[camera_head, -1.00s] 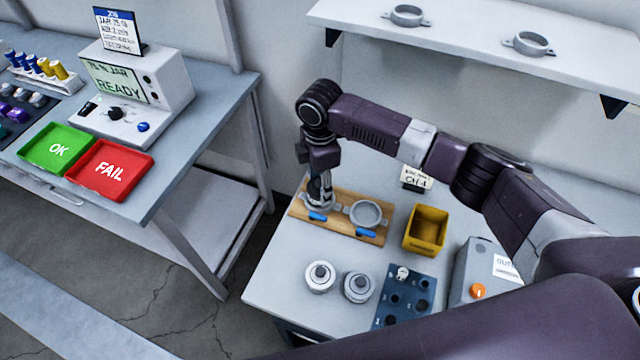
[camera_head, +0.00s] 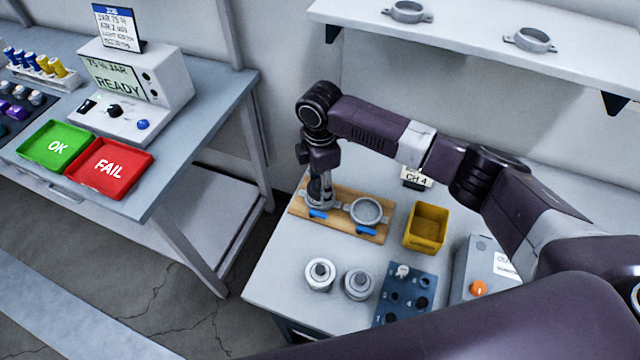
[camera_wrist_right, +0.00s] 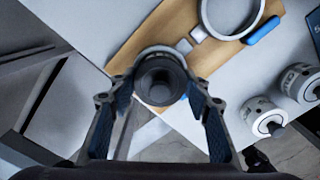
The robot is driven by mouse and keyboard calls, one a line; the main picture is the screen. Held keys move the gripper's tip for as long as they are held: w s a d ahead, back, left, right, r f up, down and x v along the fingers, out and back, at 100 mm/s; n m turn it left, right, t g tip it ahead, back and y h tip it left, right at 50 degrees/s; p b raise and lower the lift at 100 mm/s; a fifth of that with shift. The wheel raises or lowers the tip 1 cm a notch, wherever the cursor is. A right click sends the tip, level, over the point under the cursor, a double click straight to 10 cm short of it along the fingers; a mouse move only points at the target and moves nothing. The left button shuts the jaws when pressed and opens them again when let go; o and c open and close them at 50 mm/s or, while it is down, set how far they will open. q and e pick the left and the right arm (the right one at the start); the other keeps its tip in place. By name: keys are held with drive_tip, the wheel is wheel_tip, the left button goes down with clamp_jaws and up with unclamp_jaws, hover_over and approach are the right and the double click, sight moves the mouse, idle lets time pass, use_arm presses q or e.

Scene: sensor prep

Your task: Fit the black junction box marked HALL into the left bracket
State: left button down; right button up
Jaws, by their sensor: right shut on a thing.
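My right gripper (camera_head: 319,192) points down over the left end of the wooden board (camera_head: 350,230). In the right wrist view, its fingers (camera_wrist_right: 160,92) are on either side of a dark junction box (camera_wrist_right: 160,76), and it is shut on it. I cannot read a mark on the box. The pale rim of the left bracket (camera_wrist_right: 150,52) shows just behind the box. How deep the box sits in it is hidden. The right bracket (camera_head: 367,212) is an empty ring on the same board; it also shows in the right wrist view (camera_wrist_right: 203,20). My left gripper is not in view.
Two grey-white round boxes (camera_head: 320,274) (camera_head: 359,285) stand in front of the board. A yellow bin (camera_head: 426,229), a blue panel (camera_head: 404,292) and a grey box with an orange knob (camera_head: 478,262) are to the right. Blue levers (camera_head: 366,231) line the board's front.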

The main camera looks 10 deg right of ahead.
drive_tip(key=o, duration=1.1)
drive_tip(key=shift+c, duration=0.2)
drive_tip(key=shift+r+p, duration=3.5)
drive_tip(key=shift+p, duration=0.3)
